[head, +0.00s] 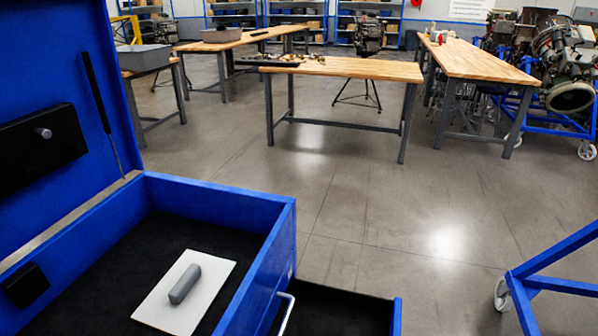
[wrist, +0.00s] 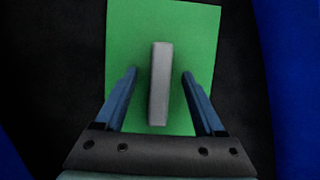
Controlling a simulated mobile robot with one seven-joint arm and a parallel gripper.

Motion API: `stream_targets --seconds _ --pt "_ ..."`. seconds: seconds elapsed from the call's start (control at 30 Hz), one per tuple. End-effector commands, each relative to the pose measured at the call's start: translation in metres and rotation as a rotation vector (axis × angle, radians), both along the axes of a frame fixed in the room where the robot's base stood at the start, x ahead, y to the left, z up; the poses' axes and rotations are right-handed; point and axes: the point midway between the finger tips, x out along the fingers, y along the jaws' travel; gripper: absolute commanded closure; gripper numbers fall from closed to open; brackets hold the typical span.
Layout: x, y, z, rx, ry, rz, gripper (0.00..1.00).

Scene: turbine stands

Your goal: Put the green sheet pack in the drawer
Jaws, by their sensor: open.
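The green sheet pack (wrist: 195,40) lies on a black surface in the wrist view, with a grey bar-shaped handle (wrist: 160,85) on its middle. My gripper (wrist: 160,73) is open over the pack, one blue finger on each side of the handle with gaps between; nothing is held. Neither my gripper nor the green pack shows in the head view.
A blue chest (head: 215,203) with a raised lid (head: 75,50) holds a white sheet pack (head: 205,295) with a grey handle. Blue walls (wrist: 295,70) flank the black surface in the wrist view. A blue wheeled stand (head: 525,290) is at right; open floor (head: 400,215) lies beyond the chest.

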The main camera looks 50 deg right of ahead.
Motion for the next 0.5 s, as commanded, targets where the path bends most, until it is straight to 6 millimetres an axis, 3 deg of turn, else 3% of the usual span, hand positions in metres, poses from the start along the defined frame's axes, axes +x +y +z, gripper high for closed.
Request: stream_targets --seconds 0.27,0.5 --pt "0.0 0.0 0.001 0.0 0.0 0.0 0.26" --pt "0.0 0.004 0.014 0.0 0.0 0.001 0.26"
